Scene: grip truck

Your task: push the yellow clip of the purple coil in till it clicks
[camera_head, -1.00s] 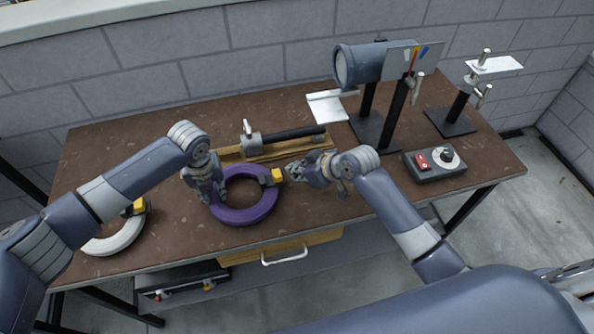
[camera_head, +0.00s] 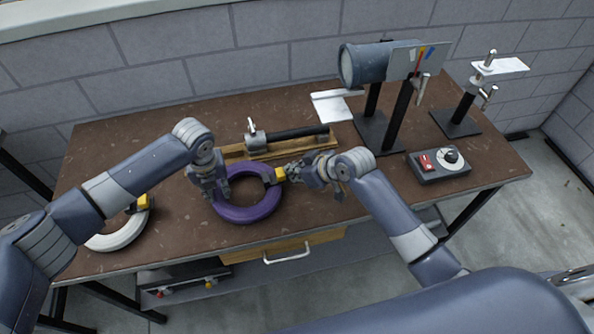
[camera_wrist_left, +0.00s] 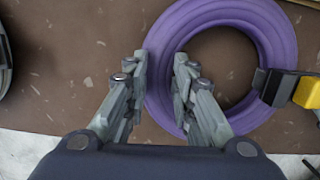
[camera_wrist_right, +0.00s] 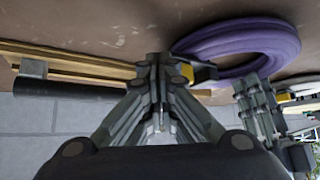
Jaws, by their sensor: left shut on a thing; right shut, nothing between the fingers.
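The purple coil (camera_head: 240,214) lies flat on the brown table. Its black block and yellow clip (camera_head: 281,174) are on its right side; the clip also shows in the left wrist view (camera_wrist_left: 308,92). My left gripper (camera_head: 221,194) is shut on the left part of the coil's ring, one finger on each side. My right gripper (camera_head: 293,172) is shut and empty, its fingertips just right of the clip. In the right wrist view the fingertips (camera_wrist_right: 158,60) are close beside the clip (camera_wrist_right: 186,70); I cannot tell whether they touch it.
A white coil (camera_head: 118,238) with a yellow clip (camera_head: 142,202) lies at the left. A wooden rack with a black rod (camera_head: 297,133) is behind the purple coil. A control box (camera_head: 437,166) and metal stands (camera_head: 455,122) are at the right. The front middle table is clear.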

